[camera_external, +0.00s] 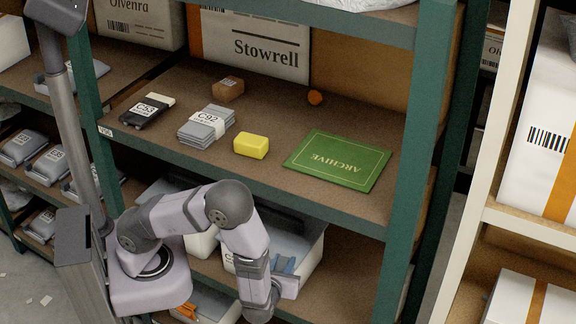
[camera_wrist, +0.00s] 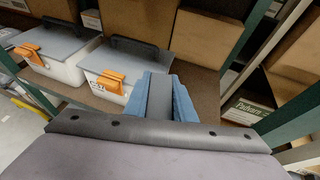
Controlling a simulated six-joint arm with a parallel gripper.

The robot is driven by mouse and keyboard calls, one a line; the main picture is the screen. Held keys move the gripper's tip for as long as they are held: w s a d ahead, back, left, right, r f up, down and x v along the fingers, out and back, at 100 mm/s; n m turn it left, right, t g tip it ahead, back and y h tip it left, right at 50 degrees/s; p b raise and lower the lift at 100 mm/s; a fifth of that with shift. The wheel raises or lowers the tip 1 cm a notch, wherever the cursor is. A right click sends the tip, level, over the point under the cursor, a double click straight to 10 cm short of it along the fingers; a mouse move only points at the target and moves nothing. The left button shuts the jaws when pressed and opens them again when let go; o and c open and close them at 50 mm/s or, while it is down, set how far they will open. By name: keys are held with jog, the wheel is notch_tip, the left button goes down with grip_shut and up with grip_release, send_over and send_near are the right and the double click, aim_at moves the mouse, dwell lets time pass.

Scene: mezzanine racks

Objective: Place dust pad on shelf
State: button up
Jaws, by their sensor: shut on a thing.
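My gripper (camera_wrist: 161,82) shows in the wrist view as two blue fingers, shut on a flat dark grey piece (camera_wrist: 160,100) between them, which I take to be the dust pad. In the external view my gripper (camera_external: 284,266) is low, in front of the rack's lower level and below the middle shelf (camera_external: 270,110). The pad is hard to make out there. The middle shelf bears a yellow block (camera_external: 251,146), a grey stack labelled C92 (camera_external: 206,126), a black item labelled C53 (camera_external: 146,109) and a green ARCHIVE folder (camera_external: 338,160).
White bins with orange latches (camera_wrist: 112,82) stand on the lower level. Green uprights (camera_external: 415,150) frame the rack. A small brown box (camera_external: 228,89) and an orange ball (camera_external: 315,97) sit farther back on the middle shelf. Bare board shows between the items and along the front edge.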

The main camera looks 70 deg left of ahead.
jog(key=shift+w+d+m+t+h, duration=0.5)
jog(key=shift+w+d+m, duration=0.1)
jog(key=shift+w+d, duration=0.2)
jog(key=shift+f, duration=0.1)
dwell(1.0)
jog(key=shift+w+f+b, duration=0.15)
jog(key=shift+f+b, duration=0.15)
jog(key=shift+b, duration=0.1)
jog(key=w+a+f+m+b, duration=0.1)
jog(key=w+a+f+b, duration=0.1)
jog(key=w+f+b, duration=0.7)
jog(key=w+a+f+t+h+b, duration=0.1)
jog(key=w+a+f+b, duration=0.1)
jog(key=w+f+b, duration=0.7)
jog(key=shift+w+m+t+b, duration=0.35)
jog(key=shift+w+b, duration=0.65)
jog(key=shift+b, duration=2.65)
jog(key=shift+f, duration=0.25)
jog(key=shift+f+b, duration=2.3)
jog(key=shift+f, duration=1)
